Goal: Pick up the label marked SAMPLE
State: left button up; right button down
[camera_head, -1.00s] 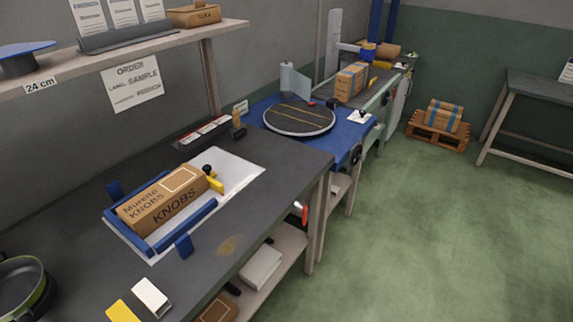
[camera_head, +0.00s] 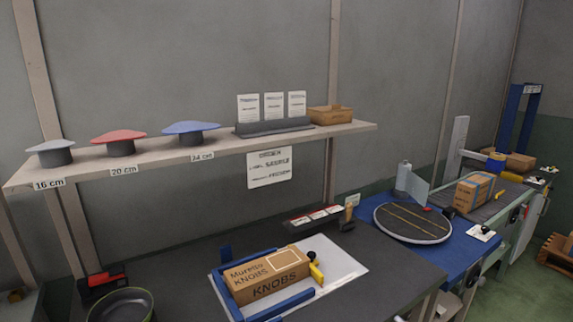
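Three white cards (camera_head: 273,106) stand upright in a dark holder (camera_head: 270,128) on the shelf; their print is too small to read. A dark tray (camera_head: 300,231) on the bench holds three small white labels (camera_head: 317,214) with red bands; I cannot tell which, if any, reads SAMPLE. An order sheet (camera_head: 269,169) hangs under the shelf, and its second line names the label SAMPLE. A cardboard box marked KNOBS (camera_head: 266,277) lies in a blue-edged fixture (camera_head: 284,306) on the bench. Neither of my grippers is in view.
The shelf (camera_head: 118,165) also bears grey, red and blue lids and a small wooden box (camera_head: 331,114). A pan (camera_head: 121,306) sits at the lower left. A round turntable (camera_head: 412,223) and a strapped carton (camera_head: 474,191) stand to the right.

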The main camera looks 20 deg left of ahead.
aim_at(300, 220)
jog(key=i+l+u, duration=0.1)
jog(key=u, duration=0.35)
jog(key=i+l+u, duration=0.15)
jog(key=u, duration=0.3)
jog(key=i+l+u, duration=0.25)
jog(key=l, duration=0.3)
jog(key=i+l+u, duration=0.15)
jog(key=i+l, duration=0.1)
jog(key=l, duration=0.3)
jog(key=i+l, duration=0.1)
jog(key=l, duration=0.25)
jog(key=i+l, duration=0.15)
jog(key=l, duration=0.25)
jog(key=u, duration=0.05)
